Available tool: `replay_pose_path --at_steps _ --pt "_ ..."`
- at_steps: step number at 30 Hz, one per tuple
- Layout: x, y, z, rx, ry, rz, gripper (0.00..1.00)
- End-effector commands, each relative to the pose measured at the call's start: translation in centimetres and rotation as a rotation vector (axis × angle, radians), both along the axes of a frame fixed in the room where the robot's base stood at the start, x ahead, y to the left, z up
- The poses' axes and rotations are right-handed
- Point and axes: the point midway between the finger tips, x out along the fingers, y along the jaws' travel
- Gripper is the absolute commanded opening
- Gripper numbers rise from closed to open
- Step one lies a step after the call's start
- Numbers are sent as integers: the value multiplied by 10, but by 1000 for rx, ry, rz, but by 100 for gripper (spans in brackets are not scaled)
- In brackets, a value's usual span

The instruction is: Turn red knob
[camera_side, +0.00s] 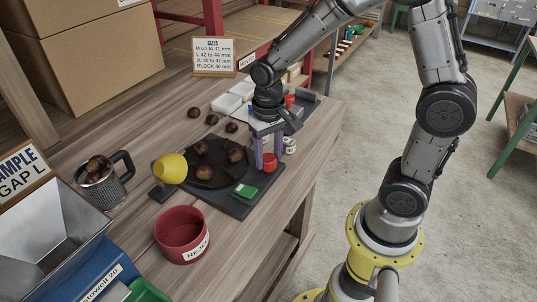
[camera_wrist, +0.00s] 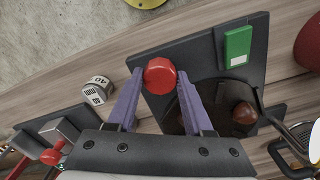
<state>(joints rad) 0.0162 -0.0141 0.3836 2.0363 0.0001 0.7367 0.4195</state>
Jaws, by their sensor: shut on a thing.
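The red knob (camera_side: 269,162) sits on the right part of a dark base plate (camera_side: 238,207). In the wrist view the red knob (camera_wrist: 160,75) is a faceted red cap between my two purple fingers. My gripper (camera_side: 265,152) reaches down over the knob from above, and in the wrist view my gripper (camera_wrist: 159,84) has one finger on each side of it. It is shut on the knob. A round dark dish (camera_side: 208,177) with several chestnuts lies on the same plate, left of the knob.
A green block (camera_side: 245,191) lies on the plate near the knob. A yellow cup-shaped part (camera_side: 170,168) stands at its left end. A white numbered dial (camera_wrist: 97,91) is close to my fingers. A red reject bowl (camera_side: 181,234) and a metal mug (camera_side: 103,186) stand nearby.

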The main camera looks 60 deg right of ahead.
Motion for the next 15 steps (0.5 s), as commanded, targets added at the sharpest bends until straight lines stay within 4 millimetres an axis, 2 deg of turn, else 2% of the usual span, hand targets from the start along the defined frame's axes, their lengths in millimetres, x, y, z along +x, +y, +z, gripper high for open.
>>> replay_pose_path --at_steps 6,15 --pt "1 0 2 0 -4 -102 0" --pt "1 0 2 0 -4 -158 0"
